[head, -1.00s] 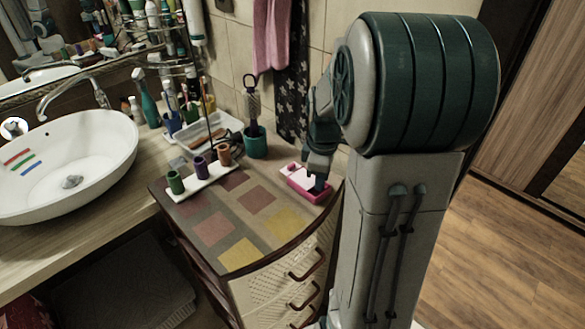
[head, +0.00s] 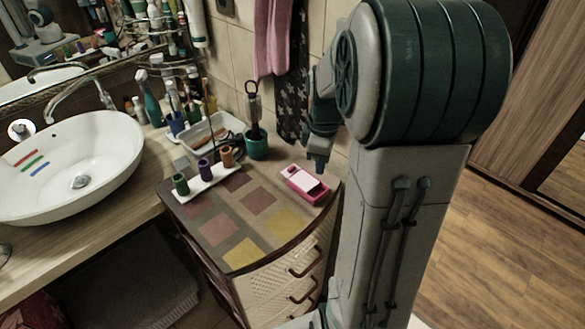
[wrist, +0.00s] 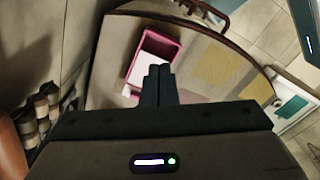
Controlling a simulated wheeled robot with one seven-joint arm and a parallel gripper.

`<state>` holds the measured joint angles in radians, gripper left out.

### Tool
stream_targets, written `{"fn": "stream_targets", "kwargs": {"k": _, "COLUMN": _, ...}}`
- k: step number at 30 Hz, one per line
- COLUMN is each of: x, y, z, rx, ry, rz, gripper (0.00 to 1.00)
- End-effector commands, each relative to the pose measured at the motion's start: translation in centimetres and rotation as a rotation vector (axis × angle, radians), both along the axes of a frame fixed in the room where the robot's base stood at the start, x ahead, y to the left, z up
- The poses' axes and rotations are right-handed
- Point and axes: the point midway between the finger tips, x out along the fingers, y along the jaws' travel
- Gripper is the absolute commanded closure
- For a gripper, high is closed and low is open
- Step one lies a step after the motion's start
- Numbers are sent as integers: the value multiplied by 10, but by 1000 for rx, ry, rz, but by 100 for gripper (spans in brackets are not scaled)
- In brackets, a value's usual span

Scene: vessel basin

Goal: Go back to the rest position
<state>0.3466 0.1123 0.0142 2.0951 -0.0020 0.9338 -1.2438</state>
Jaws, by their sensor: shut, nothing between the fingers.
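My gripper (head: 319,166) is shut and empty. It hangs above the back right part of the dresser, just behind and above a pink box (head: 304,184). In the wrist view my gripper's closed fingers (wrist: 158,72) point towards the pink box (wrist: 153,55), which lies beyond and beside them. The box is open at the top, with a white piece partly over it and a dark gap. My arm stands at the right of the head view.
The dresser top (head: 217,229) has coloured squares. A white tray (head: 208,181) holds three cups: green, purple and orange. A teal pot (head: 256,143) with a brush stands behind. The white basin (head: 70,165) is at left; three coloured strips lie in it. Towels hang at the back wall.

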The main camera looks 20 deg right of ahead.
Motion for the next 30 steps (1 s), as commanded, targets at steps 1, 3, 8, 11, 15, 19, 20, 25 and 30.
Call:
{"fn": "stream_targets", "kwargs": {"k": 1, "x": 0, "y": 0, "z": -1, "rx": 0, "ry": 0, "rz": 0, "gripper": 100}}
{"fn": "stream_targets", "kwargs": {"k": 3, "x": 0, "y": 0, "z": -1, "rx": 0, "ry": 0, "rz": 0, "gripper": 100}}
{"fn": "stream_targets", "kwargs": {"k": 8, "x": 0, "y": 0, "z": -1, "rx": 0, "ry": 0, "rz": 0, "gripper": 100}}
{"fn": "stream_targets", "kwargs": {"k": 11, "x": -1, "y": 2, "z": 1, "rx": -1, "ry": -3, "rz": -6, "gripper": 100}}
{"fn": "stream_targets", "kwargs": {"k": 15, "x": -10, "y": 17, "z": 14, "rx": -9, "ry": -32, "rz": -79, "gripper": 100}}
{"fn": "stream_targets", "kwargs": {"k": 19, "x": -30, "y": 44, "z": 34, "rx": -13, "ry": -89, "rz": -228, "gripper": 100}}
{"fn": "stream_targets", "kwargs": {"k": 20, "x": -36, "y": 51, "z": 39, "rx": -12, "ry": -106, "rz": -268, "gripper": 100}}
{"fn": "stream_targets", "kwargs": {"k": 25, "x": -72, "y": 85, "z": 58, "rx": 18, "ry": -190, "rz": -499, "gripper": 100}}
{"fn": "stream_targets", "kwargs": {"k": 30, "x": -106, "y": 110, "z": 66, "rx": 75, "ry": -257, "rz": -709, "gripper": 100}}
